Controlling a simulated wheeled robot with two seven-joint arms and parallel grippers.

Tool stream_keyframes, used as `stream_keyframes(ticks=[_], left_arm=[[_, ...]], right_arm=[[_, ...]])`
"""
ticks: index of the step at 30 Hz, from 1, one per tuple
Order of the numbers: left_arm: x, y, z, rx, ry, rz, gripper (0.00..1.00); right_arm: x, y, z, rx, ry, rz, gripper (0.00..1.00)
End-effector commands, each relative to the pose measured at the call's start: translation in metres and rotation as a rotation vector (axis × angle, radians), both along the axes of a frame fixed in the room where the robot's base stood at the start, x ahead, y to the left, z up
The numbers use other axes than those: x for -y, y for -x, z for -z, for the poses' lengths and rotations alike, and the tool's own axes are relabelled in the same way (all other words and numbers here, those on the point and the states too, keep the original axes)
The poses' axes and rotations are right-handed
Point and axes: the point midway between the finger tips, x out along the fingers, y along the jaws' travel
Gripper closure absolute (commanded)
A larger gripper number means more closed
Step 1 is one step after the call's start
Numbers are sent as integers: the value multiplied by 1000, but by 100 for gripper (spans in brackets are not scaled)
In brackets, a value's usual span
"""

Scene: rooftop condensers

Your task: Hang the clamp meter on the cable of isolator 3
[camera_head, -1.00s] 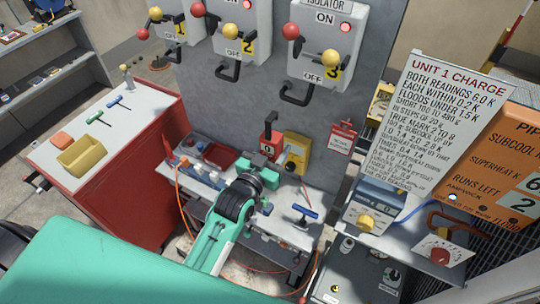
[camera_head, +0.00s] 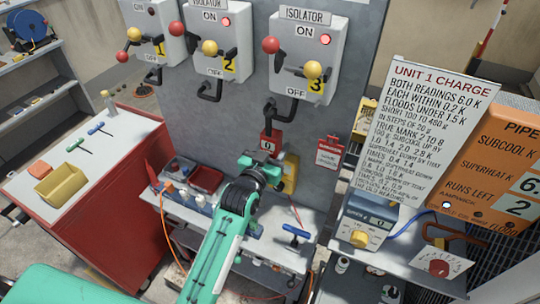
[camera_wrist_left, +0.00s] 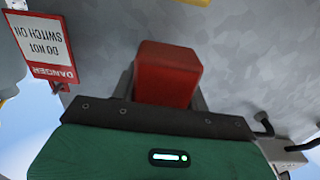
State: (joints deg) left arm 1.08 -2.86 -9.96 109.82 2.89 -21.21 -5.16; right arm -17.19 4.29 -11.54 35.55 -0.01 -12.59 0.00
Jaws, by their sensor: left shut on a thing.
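In the left wrist view the red body (camera_wrist_left: 167,75) fills the space between the fingers. The dark cable (camera_head: 282,107) of isolator 3 bends out below its box, just above the meter. The meter's top meets the cable's lower end in the picture; I cannot tell whether they touch or whether the jaw is around it. My right gripper is not in view.
Isolators 1 (camera_head: 145,38) and 2 (camera_head: 212,42) hang to the left on the grey panel. A red danger tag (camera_head: 329,152) hangs right of the meter. A yellow device (camera_head: 290,173) stands behind the gripper. The bench (camera_head: 320,225) holds a blue-handled tool (camera_head: 295,232).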

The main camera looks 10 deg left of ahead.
Motion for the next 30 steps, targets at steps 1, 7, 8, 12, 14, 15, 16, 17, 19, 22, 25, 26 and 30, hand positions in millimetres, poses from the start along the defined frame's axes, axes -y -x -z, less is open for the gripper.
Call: stream_keyframes(ticks=[1,7,8,12,14,15,16,17,19,22,25,26,30], left_arm=[[1,-5,1,2,0,0,92],[4,-20,1,3,1,0,92],[4,-23,1,3,1,-1,92],[6,-33,1,2,0,0,92],[6,-32,6,0,0,0,92],[6,-32,8,0,0,0,92],[6,-32,9,1,0,0,92],[6,-32,10,1,0,0,92],[6,-32,13,1,0,0,92],[6,-32,15,1,0,0,92],[6,-32,15,1,0,0,92],[6,-32,16,1,0,0,92],[6,-32,15,1,0,0,92]], right_arm=[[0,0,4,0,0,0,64],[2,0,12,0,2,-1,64],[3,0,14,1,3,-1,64],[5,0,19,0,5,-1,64],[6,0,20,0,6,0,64],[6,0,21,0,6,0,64],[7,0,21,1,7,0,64],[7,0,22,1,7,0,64],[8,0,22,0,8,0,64],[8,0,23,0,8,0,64],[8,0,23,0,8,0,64],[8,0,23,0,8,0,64],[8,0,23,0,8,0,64]])
